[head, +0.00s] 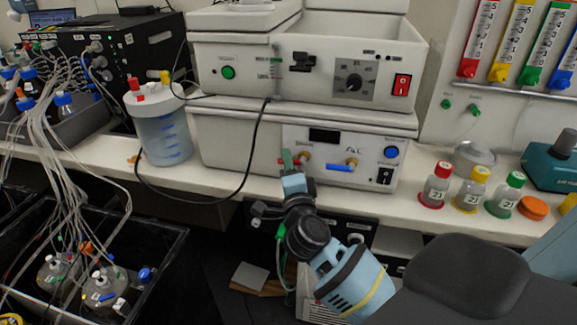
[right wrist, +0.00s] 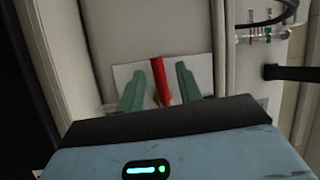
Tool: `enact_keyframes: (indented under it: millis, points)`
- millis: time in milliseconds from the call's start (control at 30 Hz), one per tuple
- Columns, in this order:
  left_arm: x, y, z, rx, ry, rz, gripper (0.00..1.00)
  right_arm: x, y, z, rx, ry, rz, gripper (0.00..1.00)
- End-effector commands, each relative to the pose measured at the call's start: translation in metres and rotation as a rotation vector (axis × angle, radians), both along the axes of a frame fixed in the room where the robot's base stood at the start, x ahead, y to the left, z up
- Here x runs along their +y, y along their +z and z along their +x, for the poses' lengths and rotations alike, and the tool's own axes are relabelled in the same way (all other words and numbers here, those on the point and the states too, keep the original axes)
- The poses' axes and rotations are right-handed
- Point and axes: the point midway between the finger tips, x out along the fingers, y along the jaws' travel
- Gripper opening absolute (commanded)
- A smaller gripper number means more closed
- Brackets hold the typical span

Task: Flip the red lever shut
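The red lever (head: 282,161) is on the front panel of the lower white machine (head: 240,150), at the panel's left side. It is mostly hidden behind my right gripper (head: 291,158) in the head view. In the right wrist view, the red lever (right wrist: 161,82) stands between the two green fingers of my right gripper (right wrist: 160,80), nearer the left one. The fingers are apart, and I cannot tell whether either touches the lever. My left gripper is not in view.
A blue lever (head: 340,166) is to the right on the same panel. A black cable (head: 262,130) hangs left of the gripper. A lidded jar (head: 163,130) stands left of the machine. Several capped bottles (head: 436,186) stand on the bench at right.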

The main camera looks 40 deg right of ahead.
Motion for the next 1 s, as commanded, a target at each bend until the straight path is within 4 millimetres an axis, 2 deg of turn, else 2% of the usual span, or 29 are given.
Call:
enact_keyframes:
  millis: [133,400,1000]
  points:
    - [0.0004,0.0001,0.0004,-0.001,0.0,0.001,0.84,0.0,0.0,-0.0001,0.0,0.0,0.0,0.34]
    - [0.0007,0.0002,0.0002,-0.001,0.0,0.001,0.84,0.0,0.0,-0.0003,0.0,0.0,0.0,0.0]
    - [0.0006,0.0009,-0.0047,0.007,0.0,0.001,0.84,0.0002,0.0032,-0.0002,-0.074,0.0,0.063,0.0]
